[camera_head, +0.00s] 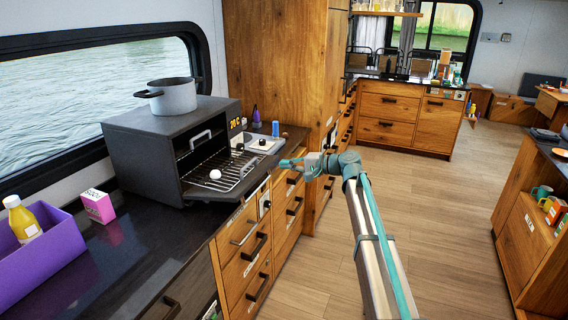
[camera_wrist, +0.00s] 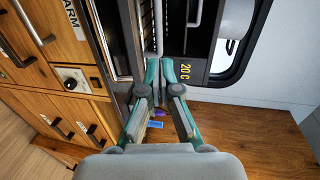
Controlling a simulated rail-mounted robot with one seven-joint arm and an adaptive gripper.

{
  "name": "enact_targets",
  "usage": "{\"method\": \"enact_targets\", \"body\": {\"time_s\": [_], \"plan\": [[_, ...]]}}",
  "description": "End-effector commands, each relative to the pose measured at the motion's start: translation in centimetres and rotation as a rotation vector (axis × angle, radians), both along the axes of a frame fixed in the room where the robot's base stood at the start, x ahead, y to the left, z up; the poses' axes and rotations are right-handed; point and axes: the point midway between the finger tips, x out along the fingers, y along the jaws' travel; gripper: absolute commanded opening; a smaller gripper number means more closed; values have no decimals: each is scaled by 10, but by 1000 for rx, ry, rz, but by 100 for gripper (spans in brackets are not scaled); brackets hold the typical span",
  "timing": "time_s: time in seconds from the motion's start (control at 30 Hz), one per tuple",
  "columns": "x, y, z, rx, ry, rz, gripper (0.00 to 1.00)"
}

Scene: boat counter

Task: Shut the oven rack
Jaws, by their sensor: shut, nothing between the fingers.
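The dark oven (camera_head: 140,150) sits on the counter under the window, with its front door lowered. Its wire rack (camera_head: 240,170) extends out of the opening above the lowered door. A small white round item (camera_head: 215,174) is on the rack. My gripper (camera_head: 284,163) is in front of the oven, to the right of the rack's outer edge, with fingers together and empty.
A grey pot (camera_head: 175,96) stands on the oven. A purple bin (camera_head: 45,255) with a yellow bottle (camera_head: 22,220) and a pink carton (camera_head: 98,206) are at the left. Wooden drawers (camera_head: 245,255) lie below the counter. The floor at the right is clear.

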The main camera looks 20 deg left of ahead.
Motion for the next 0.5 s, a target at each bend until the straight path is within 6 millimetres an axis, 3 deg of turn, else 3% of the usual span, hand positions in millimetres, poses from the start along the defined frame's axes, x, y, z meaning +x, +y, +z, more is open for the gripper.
{"method": "enact_targets", "body": {"time_s": [0.5], "plan": [[13,93,-16,-3,0,1,0]]}}
